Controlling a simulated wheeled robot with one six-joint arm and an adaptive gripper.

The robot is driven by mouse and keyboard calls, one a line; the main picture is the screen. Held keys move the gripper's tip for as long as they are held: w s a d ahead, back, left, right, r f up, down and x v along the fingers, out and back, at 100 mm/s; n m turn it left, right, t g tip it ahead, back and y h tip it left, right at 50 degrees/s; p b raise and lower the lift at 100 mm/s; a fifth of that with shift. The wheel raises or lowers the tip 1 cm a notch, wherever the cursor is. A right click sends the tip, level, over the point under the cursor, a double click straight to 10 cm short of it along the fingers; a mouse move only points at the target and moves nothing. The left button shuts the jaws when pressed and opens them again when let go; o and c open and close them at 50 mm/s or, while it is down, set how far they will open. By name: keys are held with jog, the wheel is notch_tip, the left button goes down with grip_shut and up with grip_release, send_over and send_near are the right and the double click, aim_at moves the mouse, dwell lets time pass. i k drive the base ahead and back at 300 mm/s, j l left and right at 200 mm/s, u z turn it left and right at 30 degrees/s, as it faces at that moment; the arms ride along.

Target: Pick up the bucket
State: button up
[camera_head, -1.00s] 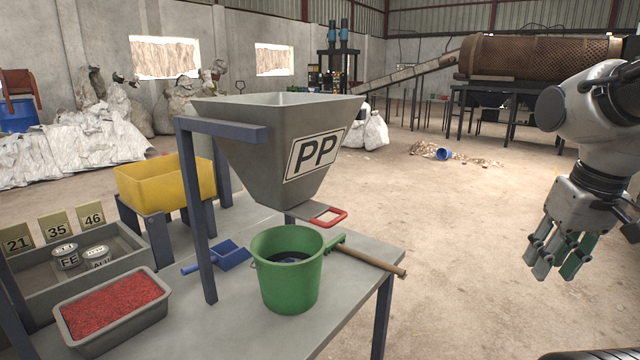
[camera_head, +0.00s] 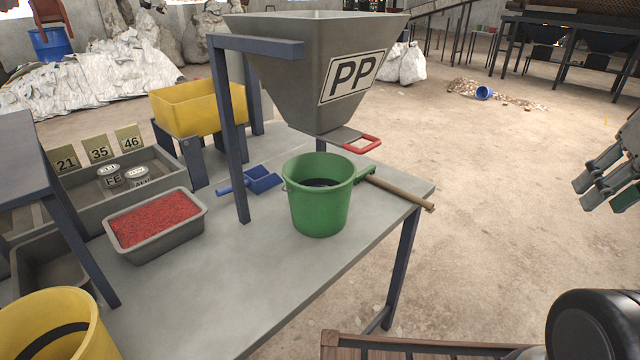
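A green bucket (camera_head: 319,208) stands upright on the grey table (camera_head: 290,270), below and slightly in front of the grey PP hopper (camera_head: 300,75). Something dark shows inside it. My gripper (camera_head: 606,198) is at the right edge of the view, partly cut off, well to the right of the bucket and away from the table. Its visible fingers appear spread, with nothing seen between them. A yellow bucket (camera_head: 75,335) is partly in view at the bottom left.
A wooden-handled brush (camera_head: 400,190) lies right of the green bucket. A blue scoop (camera_head: 258,180) and a tray of red granules (camera_head: 155,222) lie left. The table is clear in front of the bucket.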

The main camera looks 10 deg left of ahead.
aim_at(319, 185)
jog(key=u, duration=3.05)
jog(key=z, duration=2.3)
jog(key=k+j+z, duration=0.2)
jog(key=k+j, duration=0.15)
jog(key=j, duration=0.15)
